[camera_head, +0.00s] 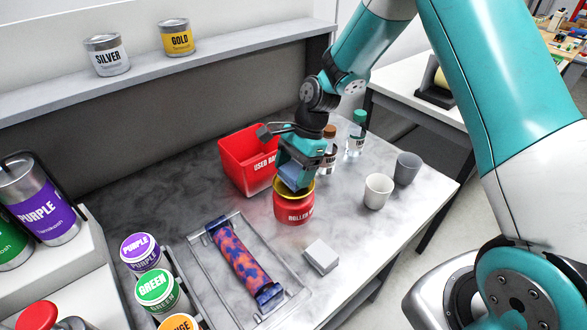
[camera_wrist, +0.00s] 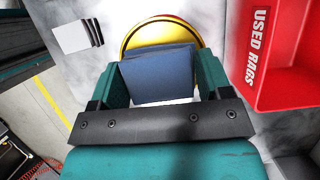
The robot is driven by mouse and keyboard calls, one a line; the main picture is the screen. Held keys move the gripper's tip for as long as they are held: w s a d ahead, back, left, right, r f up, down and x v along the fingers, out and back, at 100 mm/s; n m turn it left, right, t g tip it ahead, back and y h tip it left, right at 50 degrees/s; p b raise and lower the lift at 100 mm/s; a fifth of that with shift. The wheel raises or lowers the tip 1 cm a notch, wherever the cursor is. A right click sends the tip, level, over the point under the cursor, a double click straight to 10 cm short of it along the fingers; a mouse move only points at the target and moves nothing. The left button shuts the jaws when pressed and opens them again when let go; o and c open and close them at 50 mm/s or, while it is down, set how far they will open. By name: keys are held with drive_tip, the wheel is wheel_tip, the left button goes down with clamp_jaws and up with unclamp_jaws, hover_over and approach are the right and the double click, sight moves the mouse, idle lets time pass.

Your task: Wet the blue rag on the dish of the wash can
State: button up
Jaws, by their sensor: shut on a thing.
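The wash can (camera_head: 294,211) is a red can labelled "ROLLER W…", with a yellow-rimmed dish (camera_head: 311,190) on top. It stands upright on the marble-look bench, and its dish shows in the wrist view (camera_wrist: 160,33). My gripper (camera_head: 294,176) points down over the can and is shut on the folded blue rag (camera_head: 290,183). In the wrist view the rag (camera_wrist: 157,78) sits between the two teal fingers, in front of the dish, hiding part of it. The rag's lower edge is at the dish in the head view; I cannot tell whether it touches.
The red "USED RAGS" bin (camera_head: 240,171) stands close behind-left of the can. Two bottles (camera_head: 356,136) and two cups (camera_head: 377,190) stand to the right. Ink tins stand at left.

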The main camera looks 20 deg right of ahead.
sight(287, 174)
drive_tip(key=shift+f+b, duration=0.5)
drive_tip(key=shift+f, duration=0.6)
idle(0.6)
drive_tip(key=shift+r, duration=0.1)
idle(0.5)
wheel_tip(287, 174, up, 7)
drive_tip(key=p, duration=0.6)
drive_tip(key=shift+p, duration=0.4)
drive_tip(key=shift+s, duration=0.1)
